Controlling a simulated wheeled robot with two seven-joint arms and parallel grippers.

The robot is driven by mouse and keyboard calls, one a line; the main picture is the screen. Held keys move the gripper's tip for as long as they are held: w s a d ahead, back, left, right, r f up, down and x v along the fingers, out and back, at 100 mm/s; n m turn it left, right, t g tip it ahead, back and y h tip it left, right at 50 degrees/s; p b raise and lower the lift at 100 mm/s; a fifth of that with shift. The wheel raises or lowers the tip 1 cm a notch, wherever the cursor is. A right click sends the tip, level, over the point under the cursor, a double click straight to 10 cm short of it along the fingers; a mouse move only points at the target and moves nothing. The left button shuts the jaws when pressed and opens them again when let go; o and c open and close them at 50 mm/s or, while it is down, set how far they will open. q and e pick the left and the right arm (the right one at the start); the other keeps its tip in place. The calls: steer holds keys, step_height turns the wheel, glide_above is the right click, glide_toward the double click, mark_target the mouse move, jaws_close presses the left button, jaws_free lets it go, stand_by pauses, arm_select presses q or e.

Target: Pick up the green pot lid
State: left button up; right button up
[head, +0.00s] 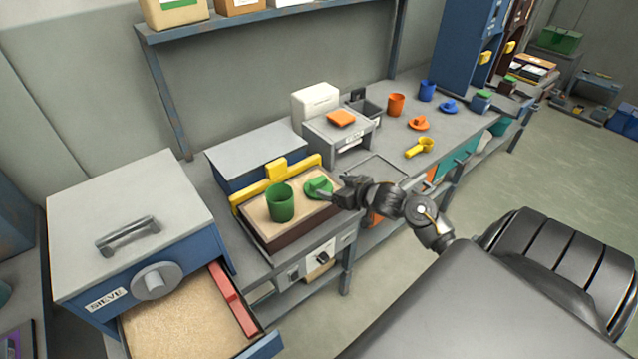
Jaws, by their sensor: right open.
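The green pot lid (319,188) is a flat round disc with a raised knob. It lies on the tan top of a brown box-like heater (295,232), to the right of an upright green pot (280,203). My right gripper (327,197) is open at the lid's right edge, reaching in from the right. Whether the fingers touch the lid is too small to tell. My left gripper does not show.
A yellow bar (245,194) with a raised block runs behind the pot and lid. An open sieve drawer (190,318) juts out at lower left. Orange pot (396,104), blue pot (427,90), their lids and a yellow scoop (420,147) stand farther along the bench.

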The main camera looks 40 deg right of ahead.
mark_target(321, 181)
steer(key=p+x, duration=0.1)
steer(key=x, duration=0.8)
steer(key=shift+w+f, duration=0.25)
steer(key=shift+w, duration=0.1)
steer(key=c, duration=1)
steer(key=shift+c, duration=0.3)
steer(key=shift+r, duration=0.15)
